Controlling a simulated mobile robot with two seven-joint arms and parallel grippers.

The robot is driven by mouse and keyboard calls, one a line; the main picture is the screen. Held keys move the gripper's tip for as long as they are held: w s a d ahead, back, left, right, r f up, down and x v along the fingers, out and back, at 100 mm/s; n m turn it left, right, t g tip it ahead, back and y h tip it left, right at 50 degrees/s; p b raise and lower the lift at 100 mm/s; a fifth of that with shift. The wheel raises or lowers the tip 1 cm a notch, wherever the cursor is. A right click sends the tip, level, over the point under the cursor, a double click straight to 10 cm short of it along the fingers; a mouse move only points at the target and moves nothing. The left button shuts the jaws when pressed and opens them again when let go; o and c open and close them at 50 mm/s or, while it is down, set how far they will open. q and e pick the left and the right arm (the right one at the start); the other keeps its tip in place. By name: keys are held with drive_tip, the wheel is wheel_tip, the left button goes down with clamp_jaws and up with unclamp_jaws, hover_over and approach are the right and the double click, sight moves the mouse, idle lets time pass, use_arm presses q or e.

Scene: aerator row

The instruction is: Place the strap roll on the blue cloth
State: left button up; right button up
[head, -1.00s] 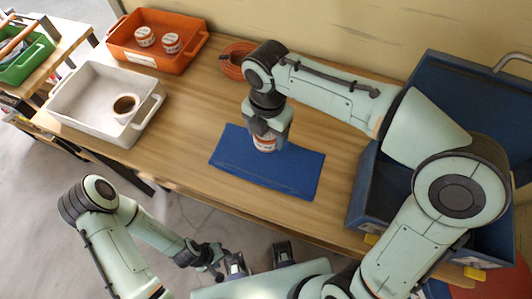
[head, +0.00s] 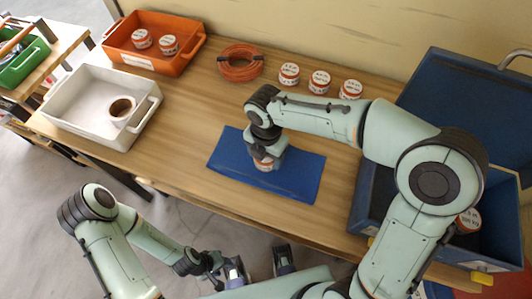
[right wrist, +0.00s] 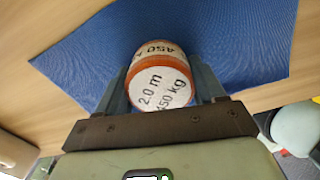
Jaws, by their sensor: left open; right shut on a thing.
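The strap roll (head: 264,164) is a short orange cylinder with white labels. It is in my right gripper (head: 266,158), over the left-middle part of the blue cloth (head: 302,180). In the right wrist view the strap roll (right wrist: 162,88) sits between the two fingers, its end reading "2.0 m 450 kg", with the blue cloth (right wrist: 250,35) behind it. The roll is at or just above the cloth; I cannot tell if it touches. The fingers hide part of it in the head view. My left gripper (head: 259,266) is open and empty off the table's front edge.
Three similar rolls (head: 320,82) stand at the back. An orange cable coil (head: 240,64) lies left of them. An orange crate (head: 187,62) holds two rolls; a white tray (head: 62,126) holds a tape ring (head: 122,108). A blue box (head: 362,208) stands right, with a roll inside.

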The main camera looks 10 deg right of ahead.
drive_tip(key=shift+s+f, duration=0.1)
drive_tip(key=shift+f, duration=0.65)
drive_tip(key=shift+c, duration=1)
drive_tip(key=o, duration=1.4)
drive_tip(key=shift+f, duration=0.1)
wheel_tip(320, 180, up, 13)
drive_tip(key=shift+p, duration=1.05)
drive_tip(key=shift+r, duration=0.35)
